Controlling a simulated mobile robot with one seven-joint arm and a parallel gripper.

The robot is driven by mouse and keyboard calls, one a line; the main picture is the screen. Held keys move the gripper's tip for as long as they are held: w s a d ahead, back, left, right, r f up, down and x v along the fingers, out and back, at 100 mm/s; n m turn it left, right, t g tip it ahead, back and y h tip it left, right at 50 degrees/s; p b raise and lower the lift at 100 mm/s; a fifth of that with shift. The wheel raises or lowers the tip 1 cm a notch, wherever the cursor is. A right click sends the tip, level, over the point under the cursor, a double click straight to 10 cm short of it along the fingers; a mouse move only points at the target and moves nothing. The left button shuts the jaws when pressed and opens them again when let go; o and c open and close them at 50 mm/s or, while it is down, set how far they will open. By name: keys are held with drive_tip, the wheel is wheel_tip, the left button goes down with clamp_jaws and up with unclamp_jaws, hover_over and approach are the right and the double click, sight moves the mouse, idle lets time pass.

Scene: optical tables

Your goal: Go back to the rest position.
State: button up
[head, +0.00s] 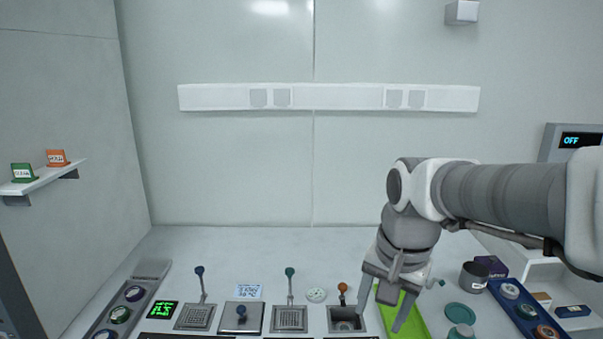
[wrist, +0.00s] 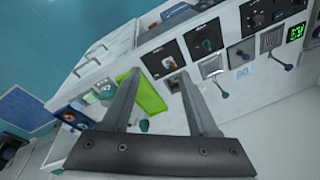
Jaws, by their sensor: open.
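My gripper (head: 388,312) hangs from my arm over the right part of the white table, beside and partly over a bright green mat (head: 415,316). In the head view its two fingers are spread apart with nothing between them. The wrist view also shows the gripper (wrist: 160,88) with fingers apart and empty. The green mat shows there (wrist: 150,97) beyond the fingers. The fingers hide part of the mat in both views.
Several levers stand on the table, including an orange-knobbed one (head: 342,291) close left of my gripper. A dark mug (head: 473,277), a teal disc (head: 460,311) and a blue tray (head: 515,311) lie to the right. A wall shelf (head: 45,180) is at far left.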

drive_tip(key=s+d+n+t, duration=0.2)
drive_tip(key=s+n, duration=0.4)
drive_tip(key=s, duration=0.4)
drive_tip(key=shift+s+r+t+h, duration=0.2)
drive_tip(key=shift+r+t+h, duration=0.15)
drive_tip(key=shift+t, duration=0.45)
